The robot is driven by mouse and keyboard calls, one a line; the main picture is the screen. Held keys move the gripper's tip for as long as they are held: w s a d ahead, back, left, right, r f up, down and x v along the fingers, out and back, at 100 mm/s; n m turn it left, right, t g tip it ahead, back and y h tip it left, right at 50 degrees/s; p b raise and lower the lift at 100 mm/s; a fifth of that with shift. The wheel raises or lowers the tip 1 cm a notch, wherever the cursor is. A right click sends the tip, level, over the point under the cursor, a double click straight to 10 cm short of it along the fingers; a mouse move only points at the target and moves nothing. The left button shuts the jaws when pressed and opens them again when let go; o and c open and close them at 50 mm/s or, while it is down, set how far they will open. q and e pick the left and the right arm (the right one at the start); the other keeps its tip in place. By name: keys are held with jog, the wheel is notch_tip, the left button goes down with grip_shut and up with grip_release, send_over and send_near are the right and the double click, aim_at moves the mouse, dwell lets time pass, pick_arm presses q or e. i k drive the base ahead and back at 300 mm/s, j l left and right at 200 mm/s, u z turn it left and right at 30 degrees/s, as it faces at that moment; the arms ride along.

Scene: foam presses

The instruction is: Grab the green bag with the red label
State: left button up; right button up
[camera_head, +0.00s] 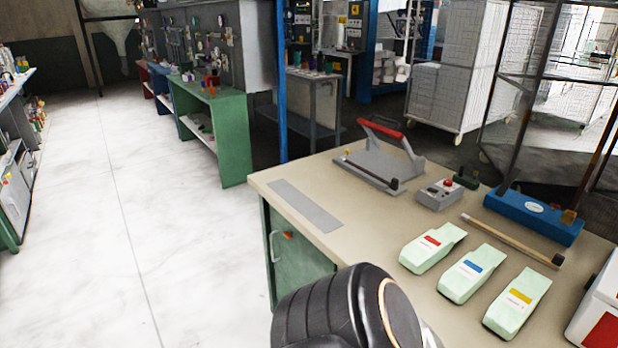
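The green bag with the red label (431,247) lies on the tan worktable, the leftmost of three pale green bags in a row. The bag with the blue label (471,273) lies beside it to the right. The bag with the yellow label (517,302) is the rightmost and nearest. A black, rounded part of my own arm covers the table's near left corner at the bottom of the view. No gripper fingers are in view, and nothing touches the bags.
The worktable (285,180) holds a press with a red handle (381,160), a grey control box (439,193), a blue sealer (533,217) and a wooden-handled rod (510,240) behind the bags. A white and red box (600,312) stands at the right edge. The floor (95,220) at left is clear.

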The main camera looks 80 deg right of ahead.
aim_at(418, 256)
jog(key=z, duration=1.55)
